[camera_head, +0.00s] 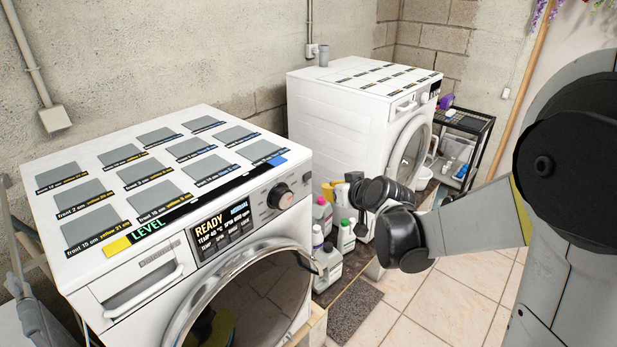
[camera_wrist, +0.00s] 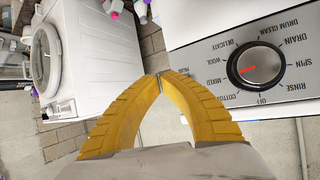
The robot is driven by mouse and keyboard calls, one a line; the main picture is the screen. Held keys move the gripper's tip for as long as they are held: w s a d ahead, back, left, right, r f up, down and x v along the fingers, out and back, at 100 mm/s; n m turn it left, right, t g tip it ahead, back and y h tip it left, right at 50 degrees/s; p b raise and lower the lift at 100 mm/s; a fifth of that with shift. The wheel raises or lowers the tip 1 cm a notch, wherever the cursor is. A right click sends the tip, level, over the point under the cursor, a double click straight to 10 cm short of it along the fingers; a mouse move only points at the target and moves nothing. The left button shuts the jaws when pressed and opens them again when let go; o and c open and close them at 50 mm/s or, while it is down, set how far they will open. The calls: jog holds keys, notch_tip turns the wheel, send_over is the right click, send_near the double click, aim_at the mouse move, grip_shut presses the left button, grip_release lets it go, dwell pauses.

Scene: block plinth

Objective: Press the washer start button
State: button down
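The near white washer (camera_head: 135,262) stands at the left in the head view. Its front panel has a lit display (camera_head: 222,228) reading READY and a dark dial (camera_head: 280,196). The wrist view shows the dial (camera_wrist: 257,66) at the upper right, its red mark pointing left. I cannot make out a labelled start button in either view. My gripper (camera_head: 329,190) is just right of the washer's panel in the head view. In the wrist view my gripper's yellow fingers (camera_wrist: 160,76) meet at the tips with nothing between them, left of the dial and apart from it.
A second white machine (camera_head: 340,120) stands behind. Several bottles (camera_head: 328,258) stand between the machines, below my gripper. A dark shelf cart (camera_head: 465,130) is at the back right. Tiled floor (camera_head: 455,300) is open at the right. Marked grey pads (camera_head: 152,200) cover the washer top.

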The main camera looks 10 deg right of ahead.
aim_at(308, 176)
jog(key=shift+w+a, duration=0.55)
jog(key=shift+w, duration=0.2)
jog(key=shift+w+a, duration=0.55)
jog(key=shift+w, duration=0.2)
jog(key=shift+w, duration=0.1)
dwell(0.3)
jog(key=shift+w+a+b, duration=0.25)
jog(key=shift+b, duration=0.05)
